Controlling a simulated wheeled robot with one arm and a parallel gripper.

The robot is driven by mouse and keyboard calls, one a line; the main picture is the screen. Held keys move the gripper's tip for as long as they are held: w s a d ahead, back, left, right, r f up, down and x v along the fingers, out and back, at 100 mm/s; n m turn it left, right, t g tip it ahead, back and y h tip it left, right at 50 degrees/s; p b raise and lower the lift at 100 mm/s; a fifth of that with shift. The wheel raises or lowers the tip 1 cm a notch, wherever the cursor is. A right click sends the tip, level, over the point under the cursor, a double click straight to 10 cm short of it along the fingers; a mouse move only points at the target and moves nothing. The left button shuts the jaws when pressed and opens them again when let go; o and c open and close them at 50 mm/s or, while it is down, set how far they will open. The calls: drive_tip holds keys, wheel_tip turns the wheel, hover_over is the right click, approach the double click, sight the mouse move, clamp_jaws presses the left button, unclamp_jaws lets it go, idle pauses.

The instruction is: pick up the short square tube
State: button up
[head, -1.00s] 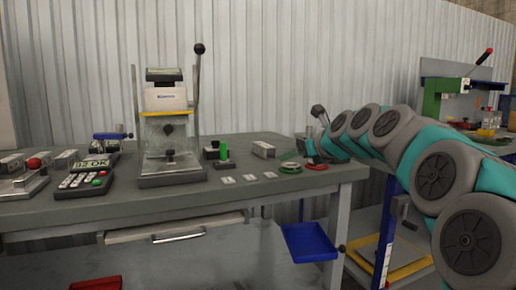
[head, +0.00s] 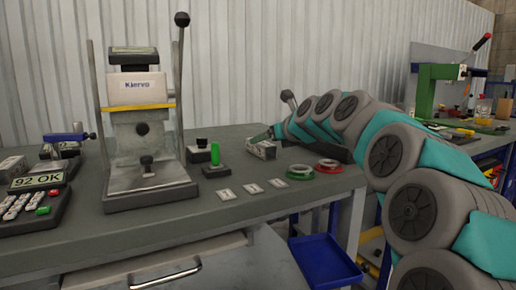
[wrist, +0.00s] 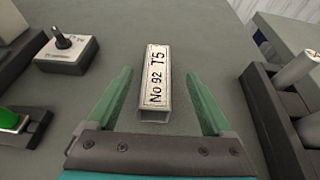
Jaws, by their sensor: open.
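The short square tube (wrist: 154,85) lies on the grey table in the wrist view, its label reading "No 92 T5" and its open end facing my gripper. In the head view the tube (head: 262,150) sits towards the table's right end, partly hidden by my gripper. My gripper (wrist: 157,95) is open in the wrist view, with one green finger on each side of the tube and a gap on both sides. Its green fingers (head: 262,136) also show beside the tube in the head view.
A tester with a lever (head: 145,130) stands left of the tube. A black block with a green knob (head: 215,165), several small labels (head: 252,188) and green (head: 300,172) and red (head: 329,166) rings lie nearby. In the wrist view a dark rack (wrist: 285,120) stands to the right.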

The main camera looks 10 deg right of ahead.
sight(258, 145)
drive_tip(key=shift+s+f+x, duration=0.1)
drive_tip(key=shift+f+x, duration=0.1)
drive_tip(key=shift+x, duration=1.4)
drive_tip(key=shift+s+f+x, duration=0.1)
drive_tip(key=shift+f+x, duration=0.05)
drive_tip(key=shift+x, duration=1.4)
drive_tip(key=shift+a, duration=0.15)
clamp_jaws()
